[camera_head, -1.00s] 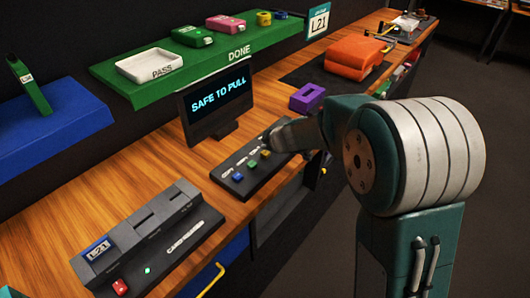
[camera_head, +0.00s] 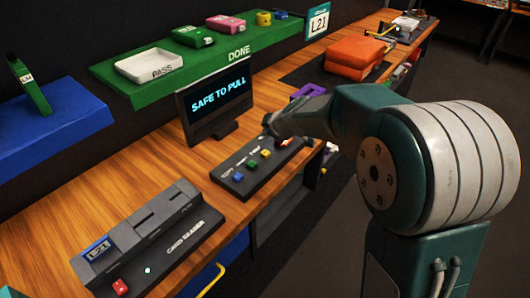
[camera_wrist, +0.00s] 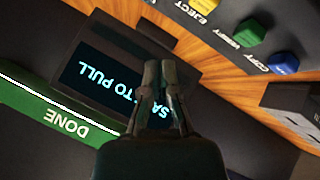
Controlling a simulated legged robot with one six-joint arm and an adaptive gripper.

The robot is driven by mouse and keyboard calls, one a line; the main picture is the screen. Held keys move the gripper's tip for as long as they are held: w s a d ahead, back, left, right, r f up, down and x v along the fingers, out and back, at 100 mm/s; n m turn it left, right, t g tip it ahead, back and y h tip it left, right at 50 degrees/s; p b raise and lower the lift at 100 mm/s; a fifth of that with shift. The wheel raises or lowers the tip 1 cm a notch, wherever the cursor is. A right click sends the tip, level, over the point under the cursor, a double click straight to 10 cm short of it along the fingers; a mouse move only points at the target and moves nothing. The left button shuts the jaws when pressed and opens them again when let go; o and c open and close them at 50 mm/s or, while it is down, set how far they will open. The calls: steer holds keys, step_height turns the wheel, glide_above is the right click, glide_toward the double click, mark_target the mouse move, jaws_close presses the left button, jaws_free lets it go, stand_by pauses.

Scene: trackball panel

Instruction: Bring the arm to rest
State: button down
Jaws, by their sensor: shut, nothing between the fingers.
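My gripper (camera_wrist: 160,72) shows in the wrist view with its fingers together and nothing between them. It hangs in front of the dark monitor (camera_wrist: 92,38), which reads "SAFE TO PULL". In the head view my arm reaches in from the right over the bench, and its end is near the right side of the button panel (camera_head: 236,186). The fingertips are hard to make out there. The monitor (camera_head: 217,97) stands upright behind the panel. The wrist view also shows blue, green and yellow buttons, with the yellow one (camera_wrist: 204,7) near "EJECT".
A card reader (camera_head: 150,240) lies at the front left of the wooden bench. The green "DONE" shelf (camera_head: 215,52) and a blue shelf (camera_head: 50,130) jut out above the bench. A purple block (camera_head: 308,91) and orange cases (camera_head: 350,57) lie beyond my arm. Bare wood lies left of the monitor.

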stand_by(0.4)
steer(key=s+d+r+m, duration=0.3)
steer(key=s+r, duration=0.3)
steer(key=s, duration=0.2)
steer(key=s+d+m+h, duration=0.1)
steer(key=s+d+m, duration=0.3)
steer(key=s, duration=0.4)
steer(key=s+d+m+g+h, duration=0.1)
steer(key=s+d+m, duration=0.3)
steer(key=s, duration=0.5)
steer(key=s+d+r+m+g+h, duration=0.1)
steer(key=s+d+m+h, duration=0.2)
steer(key=s, duration=0.6)
steer(key=d+m, duration=0.1)
steer(key=d, duration=0.1)
steer(key=shift+d+m, duration=0.3)
steer(key=shift+m, duration=0.1)
steer(key=shift+w+a+r, duration=0.1)
steer(key=shift+r, duration=0.05)
